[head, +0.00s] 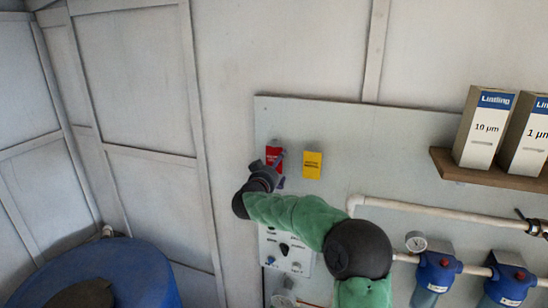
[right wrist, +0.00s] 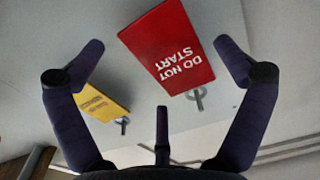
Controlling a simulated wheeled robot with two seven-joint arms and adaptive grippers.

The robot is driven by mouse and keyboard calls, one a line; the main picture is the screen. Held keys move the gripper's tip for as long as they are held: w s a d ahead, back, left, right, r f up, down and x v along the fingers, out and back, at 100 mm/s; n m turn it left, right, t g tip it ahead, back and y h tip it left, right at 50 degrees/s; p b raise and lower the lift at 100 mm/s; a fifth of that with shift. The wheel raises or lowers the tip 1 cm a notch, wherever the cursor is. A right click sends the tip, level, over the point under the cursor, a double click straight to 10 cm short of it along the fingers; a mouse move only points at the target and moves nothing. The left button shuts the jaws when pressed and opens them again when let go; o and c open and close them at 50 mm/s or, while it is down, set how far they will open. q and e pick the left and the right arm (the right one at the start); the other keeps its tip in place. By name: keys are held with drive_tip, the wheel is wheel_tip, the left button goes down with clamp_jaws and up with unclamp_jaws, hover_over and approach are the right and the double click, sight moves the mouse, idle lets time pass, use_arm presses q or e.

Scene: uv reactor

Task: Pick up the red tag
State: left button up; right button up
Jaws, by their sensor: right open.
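The red tag (head: 273,155) hangs on the grey panel in the head view, partly hidden by my right gripper (head: 272,168). In the right wrist view the red tag (right wrist: 168,48) reads "DO NOT START", upside down, and lies between and beyond the spread fingers of my right gripper (right wrist: 165,60). The gripper is open and nothing is held in it. A metal hook or ring shows at the edge of the red tag. My left gripper is not in view.
A yellow tag (head: 312,164) hangs just right of the red one. A control box (head: 300,262) is below. A white pipe (head: 450,212), blue filters (head: 435,275) and a wooden shelf (head: 490,174) with boxes are to the right. A blue barrel (head: 135,262) stands lower left.

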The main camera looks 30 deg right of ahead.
drive_tip(key=shift+p+x, duration=0.3)
drive_tip(key=shift+x, duration=1.2)
drive_tip(key=shift+a, duration=0.1)
drive_tip(key=c, duration=0.8)
drive_tip(key=shift+c, duration=0.2)
drive_tip(key=shift+r, duration=0.15)
drive_tip(key=b+v, duration=0.4)
drive_tip(key=v, duration=1.4)
drive_tip(key=shift+s+r, duration=0.1)
drive_tip(key=shift+r, duration=0.05)
